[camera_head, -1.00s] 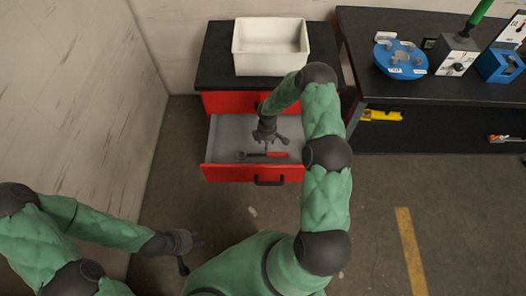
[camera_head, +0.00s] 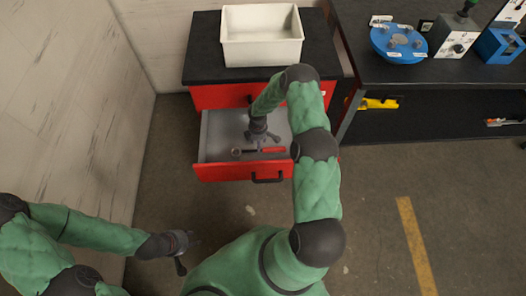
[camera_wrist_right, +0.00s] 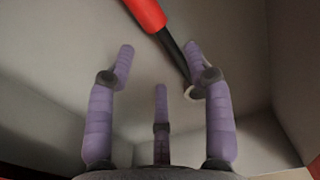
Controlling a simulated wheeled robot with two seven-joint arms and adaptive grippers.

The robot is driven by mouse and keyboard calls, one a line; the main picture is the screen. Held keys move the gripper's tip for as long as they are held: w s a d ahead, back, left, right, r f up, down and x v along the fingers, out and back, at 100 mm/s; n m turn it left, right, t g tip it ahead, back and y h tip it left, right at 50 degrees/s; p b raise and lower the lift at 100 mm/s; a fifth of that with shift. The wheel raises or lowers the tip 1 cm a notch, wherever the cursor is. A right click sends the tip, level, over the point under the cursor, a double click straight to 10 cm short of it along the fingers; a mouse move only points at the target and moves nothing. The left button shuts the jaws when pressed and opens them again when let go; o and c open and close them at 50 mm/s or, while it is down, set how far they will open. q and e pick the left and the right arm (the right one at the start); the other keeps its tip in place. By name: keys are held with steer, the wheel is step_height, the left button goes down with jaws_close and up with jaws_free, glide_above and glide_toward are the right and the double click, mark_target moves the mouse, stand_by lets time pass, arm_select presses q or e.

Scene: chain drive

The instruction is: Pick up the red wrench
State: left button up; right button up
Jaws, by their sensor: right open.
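The red wrench (camera_head: 273,150) lies flat in the open drawer, its red handle to the right and its dark ring end to the left. In the right wrist view its red handle (camera_wrist_right: 147,12) is at the top, and its dark shaft slants down to a ring beside the right finger. My right gripper (camera_head: 262,138) is inside the drawer, just behind and above the wrench. Its three fingers (camera_wrist_right: 160,68) are spread and hold nothing; contact with the wrench is unclear. My left gripper (camera_head: 187,250) hangs empty at lower left, its fingers apart, away from the drawer.
The grey-lined drawer (camera_head: 216,134) has a red front (camera_head: 222,173) with a black handle. Its walls surround my right gripper. A white bin (camera_head: 262,52) stands on the black cabinet top (camera_head: 204,62). A black workbench (camera_head: 385,75) is at right. The floor in front is clear.

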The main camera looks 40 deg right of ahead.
steer(key=f+b, duration=0.2)
steer(key=f, duration=0.3)
steer(key=shift+a+f, duration=0.1)
steer(key=shift+a, duration=0.1)
jaws_close()
